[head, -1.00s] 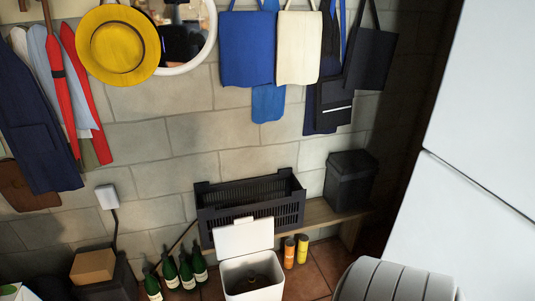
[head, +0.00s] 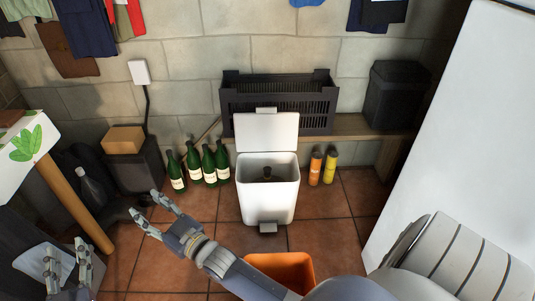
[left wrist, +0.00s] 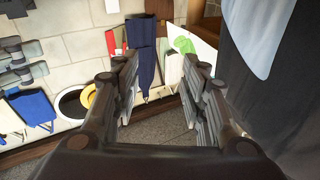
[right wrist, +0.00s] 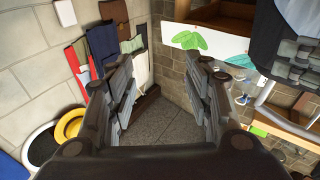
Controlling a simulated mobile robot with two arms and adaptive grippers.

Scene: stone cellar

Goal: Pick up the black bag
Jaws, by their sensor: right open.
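The black bag is not clearly in view now. At the top edge of the head view only the lower ends of hanging dark cloth (head: 378,14) show, and I cannot tell whether any of it is the bag. My left gripper (head: 68,262) is low at the left of the head view, open and empty. Its spread fingers also show in the left wrist view (left wrist: 160,95). My right gripper (head: 148,207) is open and empty over the tiled floor, left of the white bin (head: 268,200). Its fingers are apart in the right wrist view (right wrist: 160,100).
A black crate (head: 230,95) and a black lidded box (head: 397,95) stand on a low bench. Green bottles (head: 210,165) and two small canisters (head: 316,168) flank the bin. An orange bucket (head: 290,265) is in front. A white cabinet (head: 450,120) fills the right.

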